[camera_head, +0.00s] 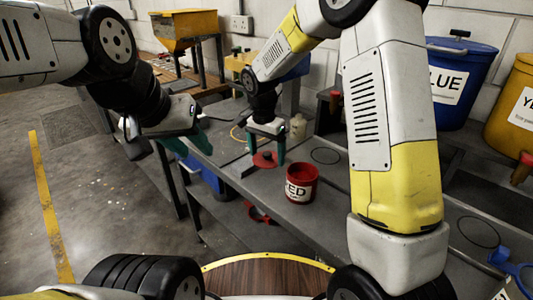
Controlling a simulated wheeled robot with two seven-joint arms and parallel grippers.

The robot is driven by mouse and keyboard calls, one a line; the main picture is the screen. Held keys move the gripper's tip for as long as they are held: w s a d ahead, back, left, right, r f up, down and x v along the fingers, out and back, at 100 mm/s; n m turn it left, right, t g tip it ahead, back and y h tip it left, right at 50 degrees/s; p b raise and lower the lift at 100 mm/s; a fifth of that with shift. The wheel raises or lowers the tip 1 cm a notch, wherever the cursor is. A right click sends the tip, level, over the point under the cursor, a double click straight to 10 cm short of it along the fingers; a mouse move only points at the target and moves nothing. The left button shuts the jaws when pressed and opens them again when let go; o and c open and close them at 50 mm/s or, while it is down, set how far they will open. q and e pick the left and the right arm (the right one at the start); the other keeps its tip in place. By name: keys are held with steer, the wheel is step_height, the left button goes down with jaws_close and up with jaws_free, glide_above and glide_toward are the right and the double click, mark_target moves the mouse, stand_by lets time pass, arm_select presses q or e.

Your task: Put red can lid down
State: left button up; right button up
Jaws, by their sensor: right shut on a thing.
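The red can lid (264,161), a flat disc with a small knob, is between the teal fingers of my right gripper (266,149). The gripper points down and is shut on the lid, at or just above the grey bench top; I cannot tell whether the lid touches it. The red can (302,184) stands upright and open on the bench, in front and to the right of the lid, with a partly visible white label. My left gripper (192,144) is at the bench's left edge, its teal fingers apart with nothing seen between them.
The grey bench (335,180) has bare room around a drawn circle behind the can. A white bottle (298,126) stands farther back. A blue bin (462,85) and a yellow bin (518,110) are at the right. A red part (260,214) lies lower, near the bench's front edge.

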mark_target(267, 161)
step_height(267, 161, down, 4)
steer(key=shift+r, duration=0.2)
steer(key=shift+s+f, duration=0.1)
steer(key=shift+f, duration=0.1)
steer(key=shift+c, duration=0.2)
steer(key=shift+s+d+f, duration=0.1)
steer(key=shift+s+f, duration=0.1)
steer(key=shift+f, duration=0.25)
steer(key=o, duration=1.2)
steer(key=shift+o, duration=0.2)
step_height(267, 161, up, 13)
steer(key=s+d+r+n+t+y, duration=0.2)
steer(key=s+d+r+n, duration=0.1)
steer(key=s+d+r, duration=0.55)
steer(key=s+d+n+t, duration=0.1)
steer(key=s+d+n, duration=0.1)
steer(key=s, duration=0.5)
steer(key=s+d+r+n+t+y, duration=0.1)
steer(key=s+d+n+t, duration=0.1)
steer(key=s, duration=0.6)
steer(key=shift+d+r, duration=0.15)
steer(key=shift+d, duration=0.7)
